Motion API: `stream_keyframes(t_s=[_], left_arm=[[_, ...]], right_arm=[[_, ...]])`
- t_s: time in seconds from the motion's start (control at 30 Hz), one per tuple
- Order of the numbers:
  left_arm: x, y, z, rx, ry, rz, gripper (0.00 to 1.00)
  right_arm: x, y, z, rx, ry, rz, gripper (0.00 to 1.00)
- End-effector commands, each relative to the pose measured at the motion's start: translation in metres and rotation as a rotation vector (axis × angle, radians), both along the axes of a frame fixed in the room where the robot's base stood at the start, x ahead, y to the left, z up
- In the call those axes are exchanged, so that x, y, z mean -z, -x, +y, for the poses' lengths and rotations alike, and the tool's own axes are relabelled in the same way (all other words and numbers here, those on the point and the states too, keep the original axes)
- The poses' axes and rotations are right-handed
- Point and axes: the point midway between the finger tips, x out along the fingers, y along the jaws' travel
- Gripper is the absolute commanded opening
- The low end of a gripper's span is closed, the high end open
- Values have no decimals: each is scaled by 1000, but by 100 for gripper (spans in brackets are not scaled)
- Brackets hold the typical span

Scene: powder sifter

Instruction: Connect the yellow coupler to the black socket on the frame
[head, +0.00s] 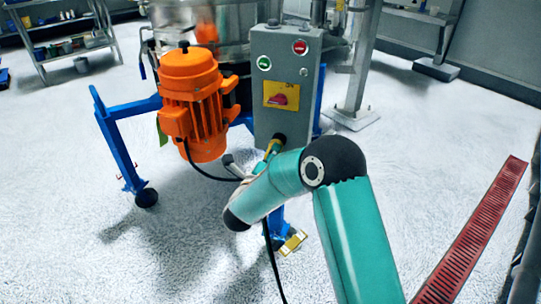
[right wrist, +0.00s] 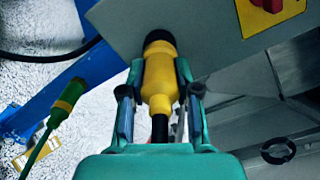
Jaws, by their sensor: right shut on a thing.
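The yellow coupler (right wrist: 158,82) is between the two fingers of my right gripper (right wrist: 160,98), which is shut on it. A black cable leaves its near end. Its far end meets the black socket (right wrist: 158,37) on the grey control box with no gap that I can see; I cannot tell how deeply it is seated. In the head view the coupler (head: 272,149) shows just below the black socket (head: 280,138), at the bottom of the grey box (head: 288,115). My right arm hides most of that gripper there. My left gripper is not in view.
The box carries green and red buttons and a red switch on a yellow plate (head: 281,94). An orange motor (head: 192,105) stands left of it on a blue wheeled frame (head: 119,145). A green-and-yellow connector (right wrist: 66,103) hangs at left in the wrist view.

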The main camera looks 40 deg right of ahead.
Motion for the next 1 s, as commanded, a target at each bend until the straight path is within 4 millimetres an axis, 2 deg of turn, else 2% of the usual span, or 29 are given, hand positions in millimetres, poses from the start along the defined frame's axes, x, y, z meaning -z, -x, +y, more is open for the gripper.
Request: stream_keyframes(t_s=[1.0], left_arm=[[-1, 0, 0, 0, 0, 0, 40]], right_arm=[[0, -8, -11, 0, 0, -1, 0]])
